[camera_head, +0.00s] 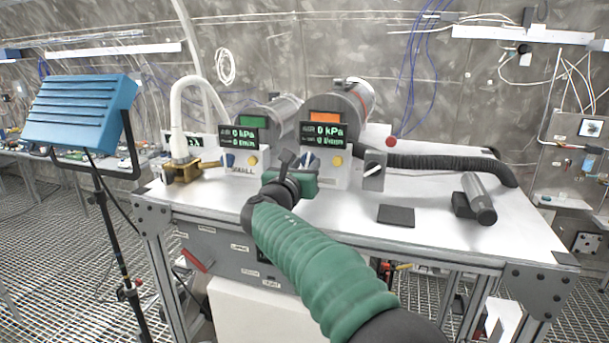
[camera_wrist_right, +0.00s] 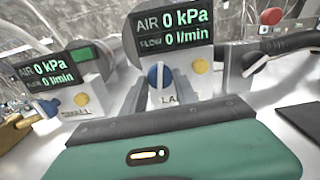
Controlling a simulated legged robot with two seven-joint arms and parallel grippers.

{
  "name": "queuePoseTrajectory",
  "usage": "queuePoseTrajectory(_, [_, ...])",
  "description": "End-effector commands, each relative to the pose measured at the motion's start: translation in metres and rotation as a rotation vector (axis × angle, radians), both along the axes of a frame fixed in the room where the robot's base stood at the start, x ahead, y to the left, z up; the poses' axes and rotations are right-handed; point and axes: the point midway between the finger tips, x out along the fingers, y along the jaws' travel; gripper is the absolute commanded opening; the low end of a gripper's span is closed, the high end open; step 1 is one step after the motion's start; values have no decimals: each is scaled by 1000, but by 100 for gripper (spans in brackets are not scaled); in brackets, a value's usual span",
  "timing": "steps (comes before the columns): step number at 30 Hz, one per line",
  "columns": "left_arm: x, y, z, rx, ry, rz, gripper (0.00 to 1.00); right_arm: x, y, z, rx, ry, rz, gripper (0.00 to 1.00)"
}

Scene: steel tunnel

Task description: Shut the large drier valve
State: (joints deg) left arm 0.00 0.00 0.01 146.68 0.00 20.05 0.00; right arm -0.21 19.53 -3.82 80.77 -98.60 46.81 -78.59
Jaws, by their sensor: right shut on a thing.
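The large drier (camera_head: 351,100) is a cylinder on the bench, with an orange panel and a display reading 0 kPa and 0 l/min. Its blue valve knob (camera_wrist_right: 159,75) sits below the display, above a partly hidden label starting "LA". My right gripper (camera_wrist_right: 158,92) is shut on this knob, with one finger on each side. In the head view my green right arm reaches up to the bench, and my right gripper (camera_head: 299,157) is at the large drier's front, mostly covering the knob. My left gripper is not in view.
The small drier (camera_head: 282,106) stands to the left, with its own blue knob (camera_wrist_right: 50,106). A black switch with a white pointer (camera_head: 373,172), a black hose (camera_head: 440,163), a dark pad (camera_head: 396,216) and a grey cylinder (camera_head: 478,198) are to the right.

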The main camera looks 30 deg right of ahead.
Motion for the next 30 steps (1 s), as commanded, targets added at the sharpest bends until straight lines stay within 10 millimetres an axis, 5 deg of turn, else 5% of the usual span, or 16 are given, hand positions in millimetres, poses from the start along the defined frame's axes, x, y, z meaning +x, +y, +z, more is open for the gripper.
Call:
queuePoseTrajectory(9, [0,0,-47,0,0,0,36,2,2,-10,193,-219,3,0])
queuePoseTrajectory(30, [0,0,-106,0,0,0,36,4,3,-7,626,-723,4,0])
